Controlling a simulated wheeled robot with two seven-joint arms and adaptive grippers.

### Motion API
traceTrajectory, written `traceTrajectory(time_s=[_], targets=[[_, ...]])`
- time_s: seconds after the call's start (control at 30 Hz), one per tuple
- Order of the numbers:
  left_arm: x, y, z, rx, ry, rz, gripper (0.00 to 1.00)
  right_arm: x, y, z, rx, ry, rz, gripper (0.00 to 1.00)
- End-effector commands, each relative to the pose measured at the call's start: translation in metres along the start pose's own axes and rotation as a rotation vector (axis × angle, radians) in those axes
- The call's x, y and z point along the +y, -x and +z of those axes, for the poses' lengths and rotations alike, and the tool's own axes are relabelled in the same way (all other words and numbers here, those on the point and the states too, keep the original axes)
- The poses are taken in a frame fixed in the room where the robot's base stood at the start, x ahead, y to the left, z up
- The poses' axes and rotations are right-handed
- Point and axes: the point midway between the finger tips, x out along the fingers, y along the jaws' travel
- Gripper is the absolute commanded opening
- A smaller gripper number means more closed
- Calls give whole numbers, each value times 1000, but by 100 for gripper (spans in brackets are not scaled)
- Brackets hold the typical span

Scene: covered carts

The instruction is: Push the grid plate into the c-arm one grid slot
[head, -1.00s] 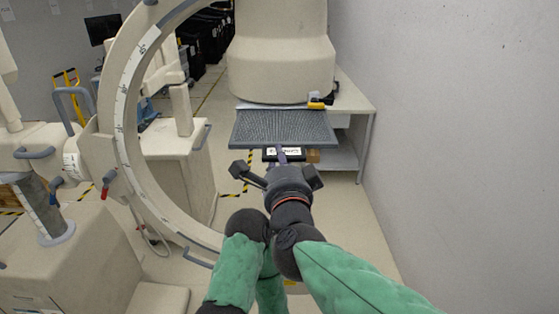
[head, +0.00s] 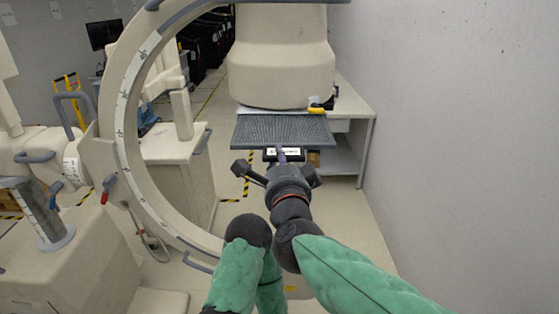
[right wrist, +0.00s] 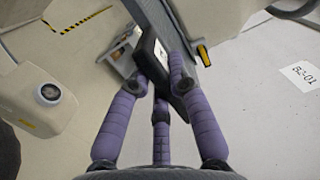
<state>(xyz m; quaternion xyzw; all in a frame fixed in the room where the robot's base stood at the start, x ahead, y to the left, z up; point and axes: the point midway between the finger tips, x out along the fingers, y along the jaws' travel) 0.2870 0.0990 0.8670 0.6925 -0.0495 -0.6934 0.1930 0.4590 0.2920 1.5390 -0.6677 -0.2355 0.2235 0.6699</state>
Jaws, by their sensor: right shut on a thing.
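The grid plate (head: 283,131) is a dark grey mesh panel, lying flat with its rear edge close under the beige housing (head: 280,70) of the c-arm. Its front part sticks out toward me. A black block with a white label (head: 283,154) is at its front edge, slightly below. My right gripper (head: 281,160) is at this block, its purple fingers shut on it. In the right wrist view the fingers (right wrist: 160,82) close around the black block (right wrist: 153,62), and the plate's edge (right wrist: 183,32) runs beside it. The slots are hidden under the housing. My left gripper is not visible.
The large c-arm ring (head: 122,110) curves along the left. A pale table (head: 352,108) stands behind the plate at the right, near the grey wall (head: 450,130). A yellow-tipped item (head: 316,110) sits just behind the plate.

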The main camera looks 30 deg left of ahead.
Motion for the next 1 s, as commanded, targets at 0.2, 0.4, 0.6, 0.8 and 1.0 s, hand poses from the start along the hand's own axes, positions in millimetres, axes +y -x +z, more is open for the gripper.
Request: traceTrajectory(time_s=[0.2,0.4,0.6,0.8,1.0], targets=[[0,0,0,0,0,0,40,-3,-4,-1,1,0,-5,0],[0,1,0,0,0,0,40,-3,-9,-2,1,0,-5,0],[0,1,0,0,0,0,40,-3,-13,-2,1,0,-5,0],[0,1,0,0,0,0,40,-3,-17,-3,2,-1,-5,0],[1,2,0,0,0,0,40,-3,-21,-3,2,-1,-5,0]])
